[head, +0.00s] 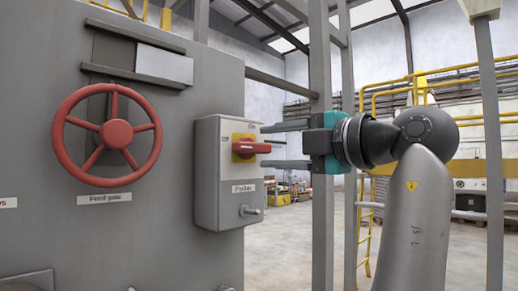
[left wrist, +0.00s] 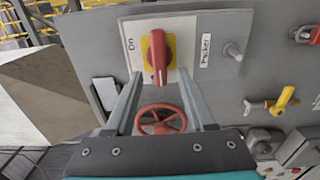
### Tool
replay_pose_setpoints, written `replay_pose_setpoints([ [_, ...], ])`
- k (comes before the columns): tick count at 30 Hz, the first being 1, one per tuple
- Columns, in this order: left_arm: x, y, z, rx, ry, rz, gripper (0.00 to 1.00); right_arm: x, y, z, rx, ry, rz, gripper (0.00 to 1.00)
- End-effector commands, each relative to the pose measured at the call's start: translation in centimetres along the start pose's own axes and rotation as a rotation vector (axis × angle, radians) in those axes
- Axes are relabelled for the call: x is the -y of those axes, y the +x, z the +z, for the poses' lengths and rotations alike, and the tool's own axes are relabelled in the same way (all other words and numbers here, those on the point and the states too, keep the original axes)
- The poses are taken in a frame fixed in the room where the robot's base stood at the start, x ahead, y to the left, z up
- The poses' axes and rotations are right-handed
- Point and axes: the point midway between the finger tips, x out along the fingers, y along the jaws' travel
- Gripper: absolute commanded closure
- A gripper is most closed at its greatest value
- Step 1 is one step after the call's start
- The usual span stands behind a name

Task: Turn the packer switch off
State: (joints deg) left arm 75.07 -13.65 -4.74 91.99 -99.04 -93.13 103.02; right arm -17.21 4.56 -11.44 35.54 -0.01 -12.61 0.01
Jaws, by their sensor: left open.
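The packer switch box (head: 229,168) is a grey box with a white plate on the machine's side. Its red handle (head: 247,147) sits on a yellow square, with "On" above it and another label at its left. The handle lies level; I cannot tell surely which label it points to. My left gripper (head: 264,146) comes from the right and is open. Its fingertips are above and below the handle's outer end, with gaps on both sides. In the left wrist view the handle (left wrist: 157,55) shows between the fingertips (left wrist: 160,74). My right gripper is not in view.
A red handwheel (head: 117,133) labelled feed gate is on the panel left of the switch box. A small grey knob (head: 250,211) sticks out below the handle. A yellow valve handle (left wrist: 284,99) shows in the left wrist view. A grey post (head: 321,90) stands close behind my gripper.

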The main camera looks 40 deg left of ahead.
Motion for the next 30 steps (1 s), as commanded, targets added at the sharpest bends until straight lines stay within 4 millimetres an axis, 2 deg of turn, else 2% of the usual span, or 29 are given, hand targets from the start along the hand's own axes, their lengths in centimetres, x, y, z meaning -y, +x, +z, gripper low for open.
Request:
replay_pose_setpoints([
  [1, 0.0, -1.4, 0.0, 0.005, -0.001, 0.000, 0.45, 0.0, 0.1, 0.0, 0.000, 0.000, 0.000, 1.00],
  [6, -0.1, -5.6, 0.0, 0.004, 0.000, 0.001, 0.45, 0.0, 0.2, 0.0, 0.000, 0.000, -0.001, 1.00],
  [13, -0.1, -9.6, 0.0, 0.001, -0.001, 0.000, 0.45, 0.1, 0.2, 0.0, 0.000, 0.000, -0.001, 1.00],
  [19, -0.1, -11.0, -0.1, -0.001, -0.003, 0.000, 0.45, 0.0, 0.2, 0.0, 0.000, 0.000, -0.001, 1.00],
  [30, 0.0, -11.1, -0.1, -0.001, -0.002, 0.000, 0.45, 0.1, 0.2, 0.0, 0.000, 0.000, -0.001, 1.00],
])
